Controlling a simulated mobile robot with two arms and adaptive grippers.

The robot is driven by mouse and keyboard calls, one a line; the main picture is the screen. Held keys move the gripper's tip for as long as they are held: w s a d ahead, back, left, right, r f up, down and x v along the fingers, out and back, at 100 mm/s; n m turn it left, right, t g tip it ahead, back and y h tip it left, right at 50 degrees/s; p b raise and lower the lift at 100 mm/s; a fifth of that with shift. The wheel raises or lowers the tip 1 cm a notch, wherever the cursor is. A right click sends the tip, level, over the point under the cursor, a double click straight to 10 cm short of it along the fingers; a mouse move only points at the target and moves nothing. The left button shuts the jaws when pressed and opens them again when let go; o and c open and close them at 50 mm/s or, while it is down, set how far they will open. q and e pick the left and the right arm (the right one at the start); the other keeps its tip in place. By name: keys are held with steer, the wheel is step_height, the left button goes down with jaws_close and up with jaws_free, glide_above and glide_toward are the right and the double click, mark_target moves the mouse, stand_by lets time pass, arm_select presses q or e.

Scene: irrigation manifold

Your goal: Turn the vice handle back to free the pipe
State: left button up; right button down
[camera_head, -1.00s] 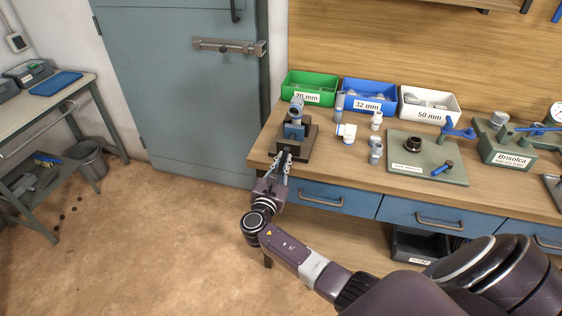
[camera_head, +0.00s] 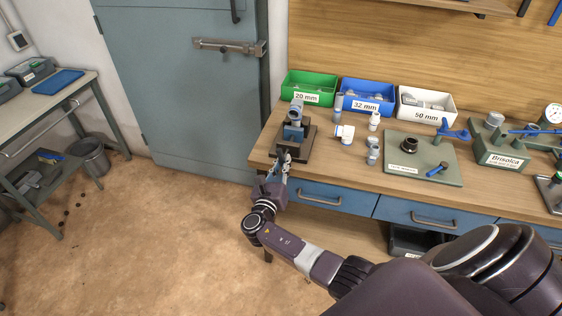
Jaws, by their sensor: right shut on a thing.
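The vice (camera_head: 292,133), with blue jaws on a dark base (camera_head: 311,145), stands at the left end of the wooden workbench. A grey pipe (camera_head: 296,108) sits upright-tilted in its jaws. My right gripper (camera_head: 283,158) is at the front of the vice, at the bench's front edge. It is shut on the vice handle, which is mostly hidden by the fingers. My left gripper is not in view.
Green (camera_head: 309,87), blue (camera_head: 367,94) and white (camera_head: 426,104) bins line the bench's back. Blue drawers (camera_head: 320,195) lie below. A blue door (camera_head: 185,90) is behind left.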

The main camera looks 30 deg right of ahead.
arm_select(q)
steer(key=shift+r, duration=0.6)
arm_select(e)
steer(key=shift+n, duration=0.9)
steer(key=shift+r+n+p, duration=0.2)
steer(key=shift+n+p, duration=0.3)
steer(key=shift+p, duration=0.35)
steer(key=shift+n+p, duration=0.35)
steer(key=shift+n, duration=0.25)
steer(key=shift+f+n+p, duration=0.1)
steer(key=shift+n+p, duration=0.2)
steer(key=shift+n, duration=0.4)
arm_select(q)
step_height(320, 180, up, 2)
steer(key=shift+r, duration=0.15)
arm_select(e)
steer(key=shift+f, duration=0.1)
